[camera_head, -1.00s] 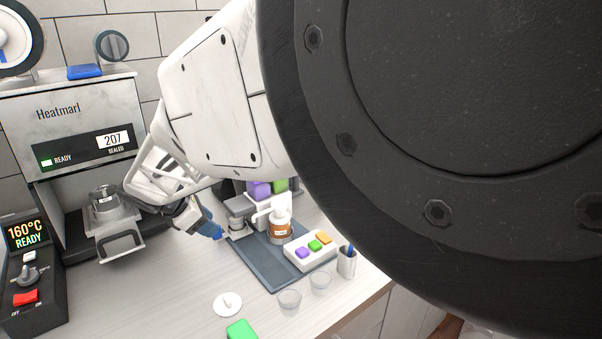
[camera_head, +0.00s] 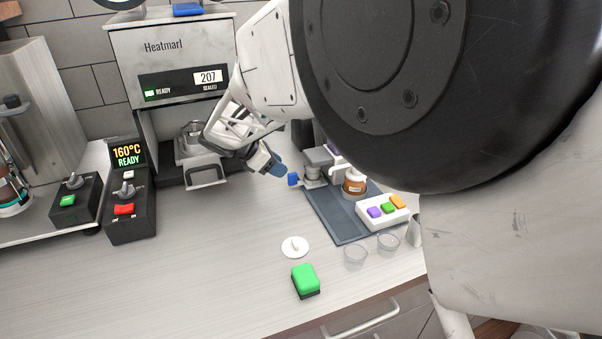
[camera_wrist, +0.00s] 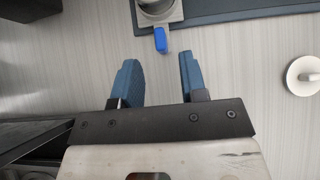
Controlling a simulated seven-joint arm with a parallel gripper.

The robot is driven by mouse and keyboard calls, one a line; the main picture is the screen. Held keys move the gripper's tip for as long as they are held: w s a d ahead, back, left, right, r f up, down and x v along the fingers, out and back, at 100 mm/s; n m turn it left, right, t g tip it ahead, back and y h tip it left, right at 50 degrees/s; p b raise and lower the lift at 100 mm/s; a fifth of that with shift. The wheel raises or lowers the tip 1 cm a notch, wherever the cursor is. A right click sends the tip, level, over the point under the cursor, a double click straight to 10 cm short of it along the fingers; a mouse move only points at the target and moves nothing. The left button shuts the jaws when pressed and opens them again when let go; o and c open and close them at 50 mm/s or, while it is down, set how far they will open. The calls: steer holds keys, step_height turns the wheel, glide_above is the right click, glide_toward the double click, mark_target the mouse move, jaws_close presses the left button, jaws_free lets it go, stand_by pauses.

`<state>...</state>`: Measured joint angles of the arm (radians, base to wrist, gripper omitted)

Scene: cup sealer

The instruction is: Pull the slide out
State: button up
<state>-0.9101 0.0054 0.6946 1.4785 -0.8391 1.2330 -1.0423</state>
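The heat sealer (camera_head: 165,45) stands at the back left, its display reading 207 and READY. Its metal slide (camera_head: 207,177), with a loop handle at the front, sits low in the sealer's opening, and the handle juts out over the counter. A metal cup holder (camera_head: 193,138) sits on the slide, partly hidden by my arm. My gripper (camera_head: 268,162) is to the right of the slide handle, apart from it. In the wrist view my gripper (camera_wrist: 156,78) has its two blue fingers spread with only bare counter between them.
A blue tab (camera_head: 293,179) on a metal device at the dark tray (camera_head: 335,225) is close to my fingers. A black control box (camera_head: 129,205) stands left of the slide. A white lid (camera_head: 295,247) and green sponge (camera_head: 305,280) lie in front. The counter before the slide is clear.

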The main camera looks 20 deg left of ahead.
mark_target(290, 174)
steer(key=shift+x, duration=3.75)
jaws_close()
